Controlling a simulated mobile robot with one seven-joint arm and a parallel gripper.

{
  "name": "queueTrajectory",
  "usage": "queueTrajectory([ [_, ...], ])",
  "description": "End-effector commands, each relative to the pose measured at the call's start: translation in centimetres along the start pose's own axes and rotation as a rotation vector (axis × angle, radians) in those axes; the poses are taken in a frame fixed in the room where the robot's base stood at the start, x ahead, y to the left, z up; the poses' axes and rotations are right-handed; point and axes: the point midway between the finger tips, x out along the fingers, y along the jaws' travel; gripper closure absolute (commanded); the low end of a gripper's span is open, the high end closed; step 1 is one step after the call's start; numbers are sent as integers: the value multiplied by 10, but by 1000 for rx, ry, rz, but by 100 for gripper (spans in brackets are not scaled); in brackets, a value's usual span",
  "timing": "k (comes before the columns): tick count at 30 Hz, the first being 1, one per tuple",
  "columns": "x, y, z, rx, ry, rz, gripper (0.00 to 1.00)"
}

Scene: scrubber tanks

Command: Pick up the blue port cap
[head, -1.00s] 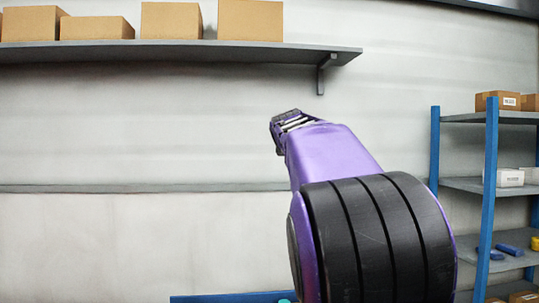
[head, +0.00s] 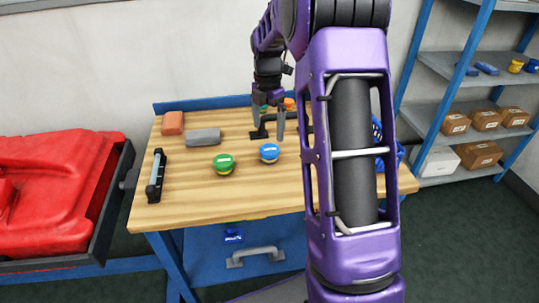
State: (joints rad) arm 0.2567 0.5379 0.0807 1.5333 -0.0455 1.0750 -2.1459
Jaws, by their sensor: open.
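The blue port cap (head: 269,152) is a small round blue-topped piece with a yellowish lower edge, lying on the wooden workbench (head: 240,193). A similar green cap (head: 223,162) lies to its left. My gripper (head: 268,138) points down, its two fingers apart and empty, and appears in the picture just above and behind the blue cap. I cannot tell its exact height over the bench.
A grey block (head: 203,137), a reddish block (head: 172,123) and a black-and-grey bar tool (head: 156,175) lie on the bench's left. A blue basket (head: 388,155) is partly hidden behind my arm. A red machine (head: 55,190) stands left; blue-framed shelves (head: 440,112) stand right.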

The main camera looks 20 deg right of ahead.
Motion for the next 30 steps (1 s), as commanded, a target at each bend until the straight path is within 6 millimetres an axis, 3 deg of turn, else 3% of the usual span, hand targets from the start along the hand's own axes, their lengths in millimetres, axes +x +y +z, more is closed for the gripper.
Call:
queueTrajectory([
  [3,23,0,0,0,0,-1,0],
  [11,42,0,1,0,-2,1,0],
  [20,83,-2,3,0,-1,0,0],
  [29,89,-1,4,1,-3,2,0],
  [30,89,-1,4,1,-3,2,4],
])
